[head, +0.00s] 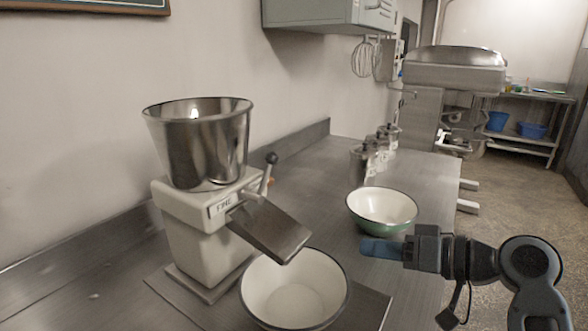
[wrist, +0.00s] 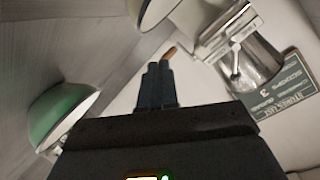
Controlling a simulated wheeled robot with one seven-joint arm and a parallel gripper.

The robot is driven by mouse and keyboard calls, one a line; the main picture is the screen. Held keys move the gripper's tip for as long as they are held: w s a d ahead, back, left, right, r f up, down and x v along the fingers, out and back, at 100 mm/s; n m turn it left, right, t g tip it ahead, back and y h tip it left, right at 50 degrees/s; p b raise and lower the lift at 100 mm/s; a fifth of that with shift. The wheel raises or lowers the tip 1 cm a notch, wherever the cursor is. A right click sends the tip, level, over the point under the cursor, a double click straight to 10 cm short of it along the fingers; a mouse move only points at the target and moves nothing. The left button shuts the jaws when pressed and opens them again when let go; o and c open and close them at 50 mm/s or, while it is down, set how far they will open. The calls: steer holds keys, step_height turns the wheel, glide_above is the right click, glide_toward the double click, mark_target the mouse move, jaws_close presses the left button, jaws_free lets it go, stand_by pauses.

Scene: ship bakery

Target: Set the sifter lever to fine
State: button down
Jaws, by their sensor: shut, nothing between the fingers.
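The sifter has a steel hopper (head: 200,140) on a cream body (head: 200,240), with a sloping metal chute (head: 270,230) in front. A plate marked FINE (head: 222,205) is on its front. The lever (head: 265,180), with a black knob, stands nearly upright, leaning slightly right, at the right of the plate. In the wrist view the hopper (wrist: 262,62) is at the upper right, upside down. My gripper (head: 375,249) is shut and empty, to the right of the chute and apart from the lever. Its dark fingers also show in the wrist view (wrist: 158,85).
A white bowl (head: 257,295) with white powder stands under the chute. A green bowl (head: 370,225) stands just behind my gripper. Metal canisters (head: 365,160) are farther back on the steel counter (head: 310,175). A cabinet (head: 330,14) hangs above. The floor is clear at right.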

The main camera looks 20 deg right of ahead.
steer(key=w+d+r+m+y+b, duration=0.1)
steer(key=w+r+m+y, duration=0.4)
steer(key=m, duration=0.7)
steer(key=shift+r+y+b, duration=0.4)
steer(key=shift+r+y, duration=0.7)
steer(key=shift+r, duration=1.1)
steer(key=shift+w+d, duration=0.1)
steer(key=s+a+r+p+x, duration=0.1)
steer(key=s+p+x, duration=0.1)
steer(key=x, duration=1)
steer(key=shift+w+a+p, duration=0.2)
steer(key=shift+a+p, duration=0.35)
steer(key=shift+p, duration=0.1)
steer(key=shift+r, duration=0.15)
